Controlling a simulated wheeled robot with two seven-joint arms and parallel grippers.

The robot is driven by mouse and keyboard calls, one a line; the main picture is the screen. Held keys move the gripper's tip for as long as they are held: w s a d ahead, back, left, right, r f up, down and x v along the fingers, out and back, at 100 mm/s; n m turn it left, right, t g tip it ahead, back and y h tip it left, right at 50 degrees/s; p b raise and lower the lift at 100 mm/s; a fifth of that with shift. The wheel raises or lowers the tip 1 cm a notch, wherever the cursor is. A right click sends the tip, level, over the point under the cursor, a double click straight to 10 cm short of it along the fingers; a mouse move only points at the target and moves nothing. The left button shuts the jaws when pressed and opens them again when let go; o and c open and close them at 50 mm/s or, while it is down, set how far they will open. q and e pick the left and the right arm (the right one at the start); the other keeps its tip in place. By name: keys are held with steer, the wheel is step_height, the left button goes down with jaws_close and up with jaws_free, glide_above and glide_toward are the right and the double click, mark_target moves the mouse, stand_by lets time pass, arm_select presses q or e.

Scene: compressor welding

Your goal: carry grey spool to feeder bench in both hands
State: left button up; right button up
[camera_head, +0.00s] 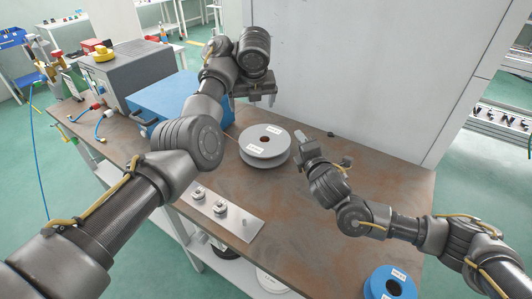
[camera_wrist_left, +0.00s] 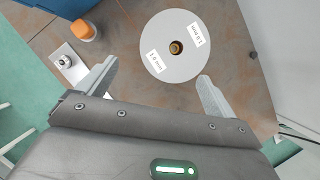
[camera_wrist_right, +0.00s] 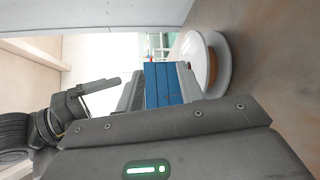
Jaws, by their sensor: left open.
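The grey spool (camera_head: 265,143) lies flat on the brown worktop, labels up; its round top with a central hole fills the upper middle of the left wrist view (camera_wrist_left: 172,62). My left gripper (camera_head: 254,99) is open above the spool's far side, and its fingers (camera_wrist_left: 158,72) show spread with nothing between them. My right gripper (camera_head: 308,148) is low over the worktop, just right of the spool. In the right wrist view its fingers (camera_wrist_right: 160,88) are apart and empty, with the spool's edge (camera_wrist_right: 218,62) just beyond the right finger. I cannot tell which bench is the feeder bench.
The brown workbench (camera_head: 325,235) carries a blue box (camera_head: 160,103), a grey machine (camera_head: 128,75) and a metal plate with small fittings (camera_head: 243,222). A blue spool (camera_head: 390,284) is at the front right. A pale wall panel (camera_head: 365,70) stands behind. The worktop's right part is mostly clear.

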arm_select(q)
steer(key=b, duration=0.6)
glide_toward(251, 142)
steer(key=r, duration=0.1)
arm_select(e)
glide_toward(289, 144)
steer(key=shift+d+f, duration=0.1)
steer(key=shift+s+r, duration=0.35)
steer(key=shift+s, duration=0.1)
steer(key=shift+w+f, duration=0.15)
steer(key=shift+w, duration=0.15)
arm_select(q)
steer(key=shift+w+f, duration=0.1)
steer(key=shift+f, duration=0.15)
arm_select(e)
steer(key=shift+w, duration=0.45)
arm_select(q)
steer(key=x, duration=0.9)
steer(key=shift+w+f, duration=0.1)
steer(key=shift+f, duration=0.25)
arm_select(e)
steer(key=x, duration=0.9)
steer(key=shift+w+a+f, duration=0.15)
steer(key=shift+w+a, duration=0.15)
